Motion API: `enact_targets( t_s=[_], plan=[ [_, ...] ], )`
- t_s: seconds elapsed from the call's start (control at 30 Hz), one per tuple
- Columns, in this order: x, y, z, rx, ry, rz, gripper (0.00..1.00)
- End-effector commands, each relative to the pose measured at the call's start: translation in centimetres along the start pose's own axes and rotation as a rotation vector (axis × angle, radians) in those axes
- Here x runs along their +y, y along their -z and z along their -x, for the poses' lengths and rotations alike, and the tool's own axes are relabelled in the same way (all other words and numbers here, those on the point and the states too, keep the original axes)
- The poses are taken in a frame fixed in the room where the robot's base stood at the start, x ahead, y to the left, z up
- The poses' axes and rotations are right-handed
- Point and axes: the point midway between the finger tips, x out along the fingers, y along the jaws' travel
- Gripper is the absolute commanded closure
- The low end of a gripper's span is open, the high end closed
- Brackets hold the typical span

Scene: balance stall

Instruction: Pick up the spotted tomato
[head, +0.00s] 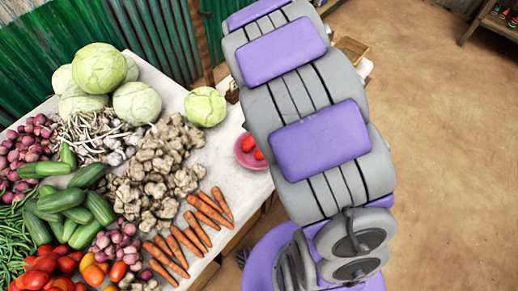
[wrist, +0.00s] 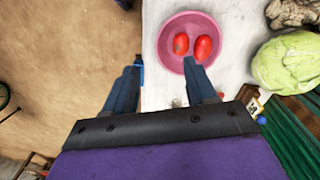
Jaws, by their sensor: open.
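Two red tomatoes lie in a pink bowl (wrist: 190,21) on the white table. In the wrist view there is a left tomato (wrist: 181,43) and a right tomato (wrist: 203,47); I cannot clearly tell which one is spotted. The bowl (head: 243,158) also shows in the head view, partly hidden by my arm. My gripper (wrist: 160,66) is open and empty, with its fingers wide apart. In the wrist view the right fingertip overlaps the bowl's lower rim, and the left fingertip is left of the bowl by the table edge. My gripper is hidden in the head view.
The white table (head: 226,155) holds cabbages (head: 99,68), ginger (head: 158,165), carrots (head: 168,255) and other vegetables left of the bowl in the head view. A lone cabbage (head: 205,106) stands near the bowl. Green corrugated sheeting (head: 160,30) stands behind. Bare floor (head: 440,150) lies right.

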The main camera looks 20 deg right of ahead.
Motion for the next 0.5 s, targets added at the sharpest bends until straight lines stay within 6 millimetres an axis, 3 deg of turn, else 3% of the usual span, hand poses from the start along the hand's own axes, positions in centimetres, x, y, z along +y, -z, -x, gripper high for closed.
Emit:
enact_targets(
  t_s=[0.2, 0.5],
  plan=[
    [-3.0, 3.8, -4.6, 0.018, 0.009, -0.113, 0.44],
    [-5.6, 5.0, -8.4, 0.031, 0.019, -0.182, 0.44]
  ],
)
